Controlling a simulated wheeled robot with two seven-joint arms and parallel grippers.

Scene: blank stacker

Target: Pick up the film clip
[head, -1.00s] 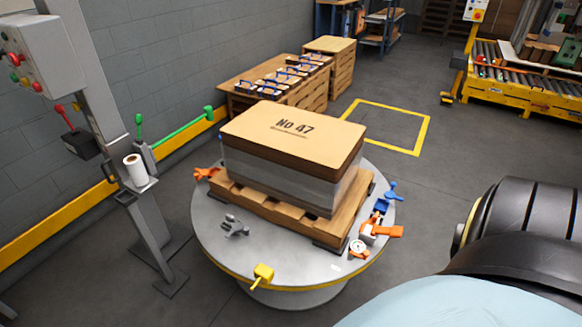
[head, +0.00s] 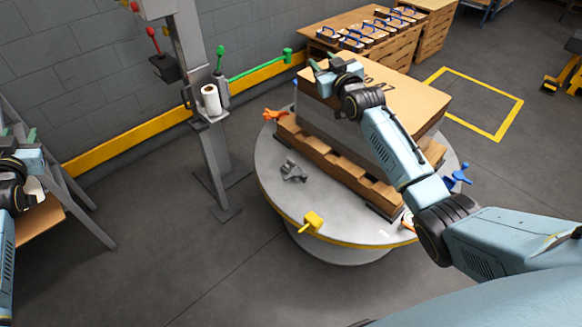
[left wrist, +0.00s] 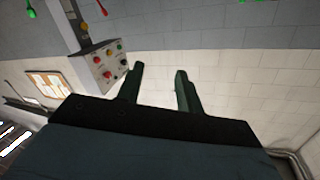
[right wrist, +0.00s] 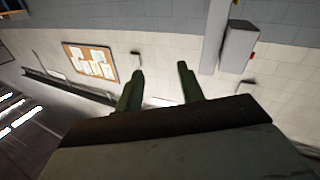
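Several clamp-like pieces lie on the round grey turntable (head: 330,215), and I cannot tell for sure which is the film clip. A grey clip-like piece (head: 292,171) lies on the left part of its top, beside the pallet. An orange piece (head: 273,115) is at the far left rim, a yellow one (head: 313,222) at the front rim and a blue one (head: 459,175) at the right. My right gripper (head: 325,68) is over the box's left end, open and empty. My left gripper (head: 20,148) is at the left edge, open and empty, far from the turntable.
A lidded box (head: 390,88) stands on a wooden pallet (head: 345,168) on the turntable. A grey post (head: 192,90) with a white roll (head: 211,100) and levers stands left of it. A wooden-topped stand (head: 40,222) is under my left arm. Floor between is clear.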

